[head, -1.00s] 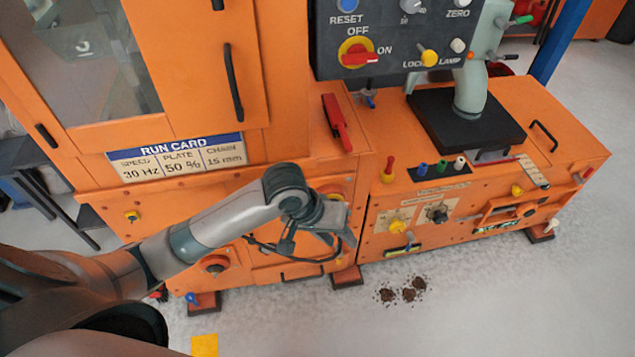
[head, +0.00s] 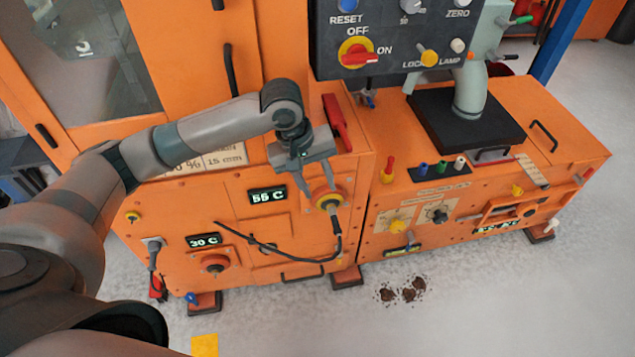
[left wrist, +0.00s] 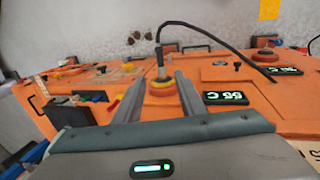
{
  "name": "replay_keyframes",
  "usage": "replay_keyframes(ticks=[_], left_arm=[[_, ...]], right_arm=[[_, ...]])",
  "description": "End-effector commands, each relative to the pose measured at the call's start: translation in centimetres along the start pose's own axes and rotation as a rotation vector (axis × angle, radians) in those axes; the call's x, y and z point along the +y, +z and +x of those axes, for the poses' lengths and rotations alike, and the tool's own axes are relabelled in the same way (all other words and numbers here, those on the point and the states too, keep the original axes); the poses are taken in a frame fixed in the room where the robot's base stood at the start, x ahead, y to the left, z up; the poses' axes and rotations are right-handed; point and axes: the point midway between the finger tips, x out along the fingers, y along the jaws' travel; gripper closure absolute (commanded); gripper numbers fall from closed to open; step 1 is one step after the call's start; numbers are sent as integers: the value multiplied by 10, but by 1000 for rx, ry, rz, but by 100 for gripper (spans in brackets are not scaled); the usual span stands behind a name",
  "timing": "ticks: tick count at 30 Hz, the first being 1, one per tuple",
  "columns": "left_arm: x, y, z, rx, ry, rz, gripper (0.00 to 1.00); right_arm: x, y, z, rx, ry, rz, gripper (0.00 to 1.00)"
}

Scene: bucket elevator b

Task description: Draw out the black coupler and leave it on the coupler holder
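The black coupler (head: 333,207) sits in a yellow-and-red ringed socket (head: 322,193) on the orange front panel. A black cable runs from it, loops down and goes left across the panel. In the left wrist view the coupler (left wrist: 161,68) stands upright in its ring, in line with the gap between my fingers. My left gripper (head: 317,190) is open, just above and in front of the socket; its fingers (left wrist: 161,79) are apart, with nothing clearly held. I cannot make out the coupler holder for certain. My right gripper is not in view.
Two displays, 55 C (head: 268,196) and 30 C (head: 203,239), are on the panel. A grey plug (head: 154,246) with a hanging cable is at the panel's left. A red handle (head: 336,122) lies above the socket. The floor in front is mostly clear apart from brown crumbs (head: 402,291).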

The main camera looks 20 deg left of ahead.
Motion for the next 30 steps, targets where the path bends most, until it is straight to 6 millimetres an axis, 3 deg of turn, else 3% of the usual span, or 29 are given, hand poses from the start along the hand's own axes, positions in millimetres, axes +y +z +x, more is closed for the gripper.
replay_keyframes(ticks=[11, 20, 30], left_arm=[[0, 1, 18, -2, -1, 0, 63], [-1, 1, 62, -3, -2, 1, 63], [0, 1, 117, -1, -1, 1, 63]], right_arm=[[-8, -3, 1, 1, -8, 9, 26], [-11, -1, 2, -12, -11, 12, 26], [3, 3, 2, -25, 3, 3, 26]])
